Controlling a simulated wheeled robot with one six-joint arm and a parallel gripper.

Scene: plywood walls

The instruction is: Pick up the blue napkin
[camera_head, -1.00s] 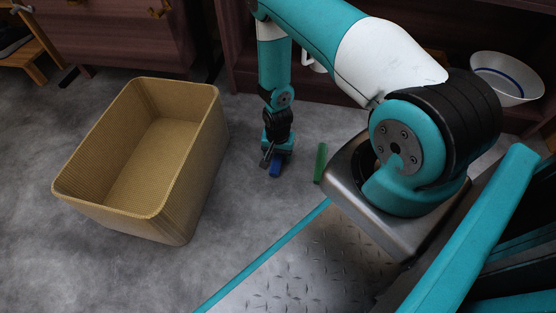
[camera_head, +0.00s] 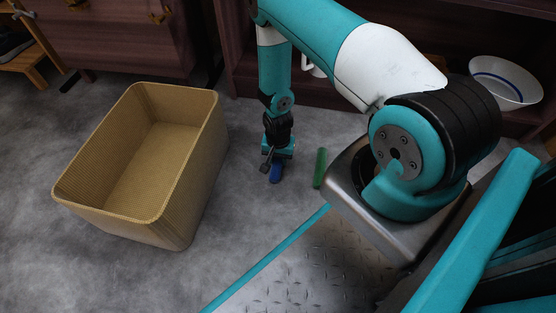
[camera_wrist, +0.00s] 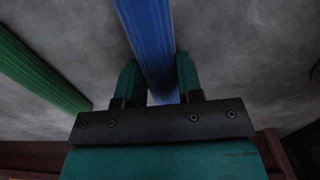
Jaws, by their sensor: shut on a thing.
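The blue napkin (camera_head: 276,173) is a narrow rolled shape beneath my gripper on the grey floor, right of the basket. In the wrist view the blue napkin (camera_wrist: 150,40) runs from the top edge down between the two teal fingers. My gripper (camera_head: 270,163) points down and is shut on it; it also shows in the wrist view (camera_wrist: 160,82). Part of the napkin is hidden behind the fingers and gripper body. I cannot tell whether it touches the floor.
A green rolled napkin (camera_head: 320,168) lies on the floor just right of my gripper; it also shows in the wrist view (camera_wrist: 38,70). A tan woven basket (camera_head: 180,215) stands empty at the left. A white bowl with a blue line (camera_head: 507,82) is at the upper right.

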